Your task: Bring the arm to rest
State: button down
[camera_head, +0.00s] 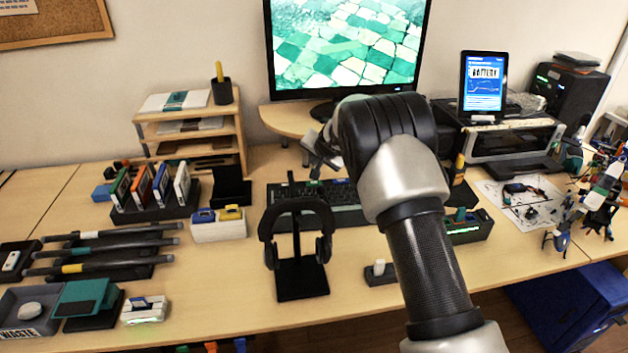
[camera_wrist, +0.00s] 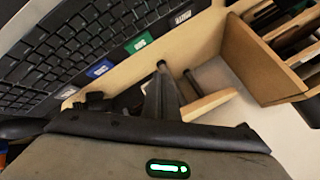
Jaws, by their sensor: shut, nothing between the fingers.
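My arm reaches up over the desk in the head view, with its bent black-and-silver joint in front of the monitor. My gripper (camera_head: 318,158) is partly hidden beyond that joint, above the back edge of the keyboard (camera_head: 345,213). In the wrist view my gripper (camera_wrist: 172,72) has its dark fingers close together, shut and empty. The keyboard also shows in the wrist view (camera_wrist: 85,50), to the left of the fingers. I see no object held.
A monitor (camera_head: 345,45) stands behind my arm. A wooden shelf (camera_head: 190,135) is left of it, and a headphone stand (camera_head: 300,278) stands in front. A printer (camera_head: 515,138) and tablet (camera_head: 483,85) are at the right. Some bare desk lies around the headphone stand.

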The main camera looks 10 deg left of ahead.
jog(key=shift+f, duration=0.1)
dwell(0.3)
jog(key=s+d+r+n+g, duration=0.1)
jog(key=s+d+r, duration=0.5)
jog(key=s+r, duration=0.5)
jog(key=s+d+r+n+g, duration=0.1)
jog(key=s+d+r+n, duration=0.1)
jog(key=s+d+r, duration=0.65)
jog(key=s+d+n+g+h, duration=0.15)
jog(key=s+d, duration=0.25)
jog(key=s, duration=1.2)
jog(key=s+d+t+h, duration=0.15)
jog(key=s+d, duration=0.25)
jog(key=s, duration=1.3)
notch_tip(320, 180, up, 19)
jog(key=g+p, duration=0.1)
jog(key=p, duration=1.8)
jog(key=shift+w+r, duration=0.15)
jog(key=shift+w, duration=0.3)
